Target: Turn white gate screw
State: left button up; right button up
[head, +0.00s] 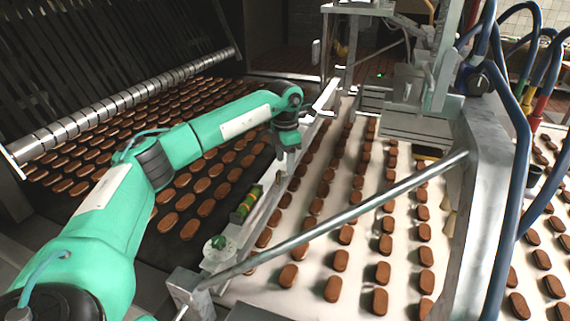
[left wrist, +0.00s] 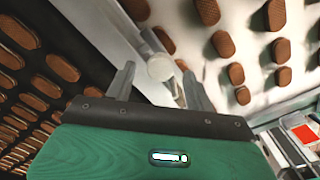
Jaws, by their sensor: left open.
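The white gate screw (left wrist: 160,67) shows in the left wrist view as a pale round knob on the light metal rail. My left gripper (left wrist: 159,69) is open, with one finger on each side of the screw in that picture. I cannot tell whether either finger touches it. In the head view my left gripper (head: 288,158) points down over the rail between the dark belt and the white belt. I cannot make out the screw there. My right gripper is in neither view.
The white belt (head: 307,239) carries rows of brown biscuits right of the rail. Biscuits also cover the dark belt (head: 172,243) at left. A grey bar (head: 345,217) crosses the white belt. A green-and-yellow cylinder (head: 247,203) sits along the rail. Blue hoses (head: 518,170) hang at right.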

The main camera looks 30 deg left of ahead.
aim_at(285, 167)
pick_arm(q)
notch_tip(285, 167, up, 12)
jog(key=b, duration=0.1)
jog(key=shift+b, duration=0.4)
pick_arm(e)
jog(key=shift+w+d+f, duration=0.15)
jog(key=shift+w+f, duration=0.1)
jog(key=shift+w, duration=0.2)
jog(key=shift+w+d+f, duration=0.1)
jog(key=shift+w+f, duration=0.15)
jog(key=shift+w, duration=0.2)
pick_arm(q)
jog(key=shift+r, duration=0.1)
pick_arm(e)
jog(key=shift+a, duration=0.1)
